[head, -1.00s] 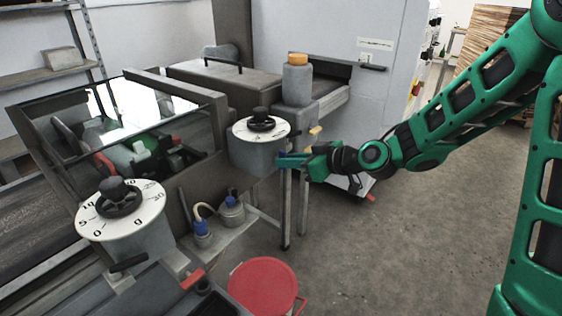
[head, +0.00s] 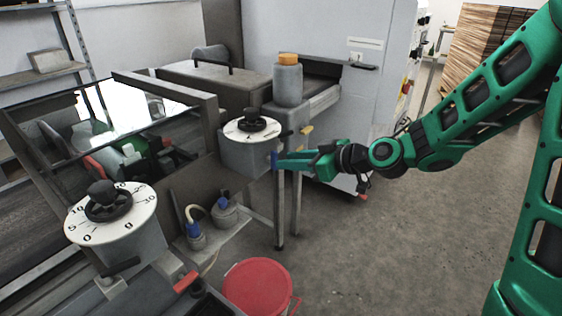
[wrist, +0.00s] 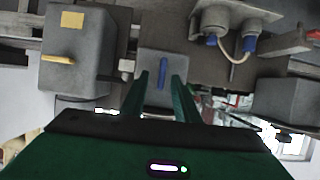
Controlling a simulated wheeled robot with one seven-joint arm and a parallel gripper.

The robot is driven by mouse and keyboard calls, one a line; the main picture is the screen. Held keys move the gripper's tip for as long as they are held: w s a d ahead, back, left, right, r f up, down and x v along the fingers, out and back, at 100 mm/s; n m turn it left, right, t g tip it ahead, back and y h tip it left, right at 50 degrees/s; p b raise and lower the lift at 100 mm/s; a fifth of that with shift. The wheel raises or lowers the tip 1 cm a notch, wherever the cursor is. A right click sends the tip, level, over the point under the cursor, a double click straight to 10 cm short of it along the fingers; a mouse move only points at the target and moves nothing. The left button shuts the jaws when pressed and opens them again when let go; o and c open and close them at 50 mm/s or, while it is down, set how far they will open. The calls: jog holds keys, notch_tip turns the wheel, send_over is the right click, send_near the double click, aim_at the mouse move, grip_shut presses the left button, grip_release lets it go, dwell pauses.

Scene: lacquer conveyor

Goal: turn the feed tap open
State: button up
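A blue lever handle (head: 274,160) sits on the side of the grey box under the far dial (head: 252,128). In the wrist view the blue lever (wrist: 162,72) stands lengthwise on its grey block, straight ahead between my fingers. My gripper (head: 279,159) is beside that box, its fingertips close to the lever. In the wrist view my gripper (wrist: 161,80) is open, with a gap on both sides of the lever. I cannot tell whether the tips reach past the lever. No label shows which handle is the feed tap.
A yellow lever (wrist: 57,59) is on the neighbouring grey block. The near dial (head: 110,213) has a red lever (head: 185,282) close by. A red bucket (head: 256,288) stands below. A grey bottle (head: 288,82) stands behind the far dial. The floor at right is clear.

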jog(key=v, duration=0.6)
jog(key=shift+d, duration=0.3)
jog(key=shift+s, duration=0.15)
jog(key=s+d+f+m+g+h, duration=0.1)
jog(key=s+d+f+m+h, duration=0.1)
jog(key=s+d+h, duration=0.3)
jog(key=s+d+f+m+g, duration=0.2)
jog(key=d, duration=0.5)
jog(key=s+d+f+m+g+h, duration=0.1)
jog(key=s+d+f+m+h, duration=0.1)
jog(key=s+d+f+h, duration=0.3)
jog(key=s+d+r+m+g, duration=0.2)
jog(key=s+d+m, duration=0.3)
jog(key=s, duration=0.4)
jog(key=s+d+r+m+g, duration=0.2)
jog(key=s+d+m, duration=0.3)
jog(key=s+d, duration=0.3)
jog(key=shift+s+r+m+g, duration=0.3)
jog(key=shift+s+r+m, duration=0.1)
jog(key=shift+s, duration=0.25)
